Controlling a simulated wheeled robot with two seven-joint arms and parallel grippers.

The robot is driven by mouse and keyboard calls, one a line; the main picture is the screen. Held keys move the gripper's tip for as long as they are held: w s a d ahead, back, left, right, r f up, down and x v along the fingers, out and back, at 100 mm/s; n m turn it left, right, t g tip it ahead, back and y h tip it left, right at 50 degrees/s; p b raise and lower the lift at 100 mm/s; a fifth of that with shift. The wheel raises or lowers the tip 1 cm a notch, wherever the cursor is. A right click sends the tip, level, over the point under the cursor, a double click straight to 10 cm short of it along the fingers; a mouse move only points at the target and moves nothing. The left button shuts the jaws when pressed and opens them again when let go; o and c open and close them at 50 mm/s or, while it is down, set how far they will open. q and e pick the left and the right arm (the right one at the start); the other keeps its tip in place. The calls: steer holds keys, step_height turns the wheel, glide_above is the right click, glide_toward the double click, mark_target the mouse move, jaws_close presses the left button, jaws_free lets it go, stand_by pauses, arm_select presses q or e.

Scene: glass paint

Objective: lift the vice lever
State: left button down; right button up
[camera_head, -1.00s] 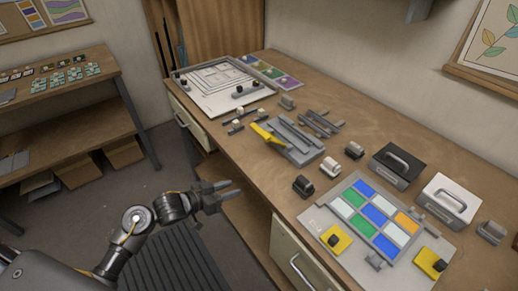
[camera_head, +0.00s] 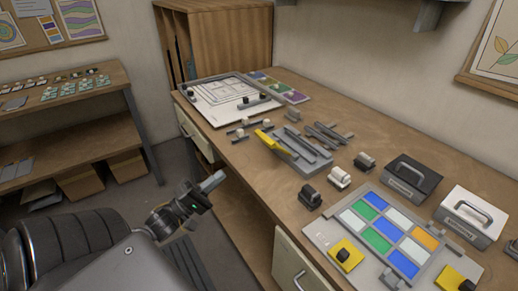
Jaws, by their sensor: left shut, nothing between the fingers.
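The vice (camera_head: 303,157) is a grey block with rails on the middle of the workbench. Its yellow lever (camera_head: 271,143) sticks out at its left side, slanting up toward the far left. My left gripper (camera_head: 212,183) is in front of the bench, left of and nearer than the lever, well apart from it. Its fingers are together with nothing between them. My right gripper does not show.
The workbench (camera_head: 235,154) carries a framed white board (camera_head: 219,107) at the far end. Nearer stand small clamps, a black case (camera_head: 406,174), a white case (camera_head: 467,213) and a coloured glass panel (camera_head: 381,221). A drawer handle (camera_head: 298,280) juts from the bench front.

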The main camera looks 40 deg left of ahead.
arm_select(q)
steer(key=p, duration=0.4)
glide_toward(275, 145)
steer(key=w+a, duration=0.1)
steer(key=w+a+r, duration=0.1)
steer(key=w, duration=0.1)
steer(key=w+a, duration=0.1)
steer(key=w, duration=0.1)
steer(key=shift+w+a+r, duration=0.15)
steer(key=shift+w+d+r, duration=0.15)
steer(key=shift+w+d, duration=0.05)
steer(key=shift+w, duration=0.4)
steer(key=r+g+p, duration=0.1)
steer(key=p, duration=0.2)
steer(key=w+r+p, duration=0.1)
steer(key=p, duration=0.3)
steer(key=r+g+p, duration=0.1)
steer(key=p, duration=0.2)
steer(key=shift+w+d+g+y, duration=0.25)
steer(key=shift+w+g+y, duration=0.05)
steer(key=shift+w+y, duration=0.1)
steer(key=shift+s, duration=0.1)
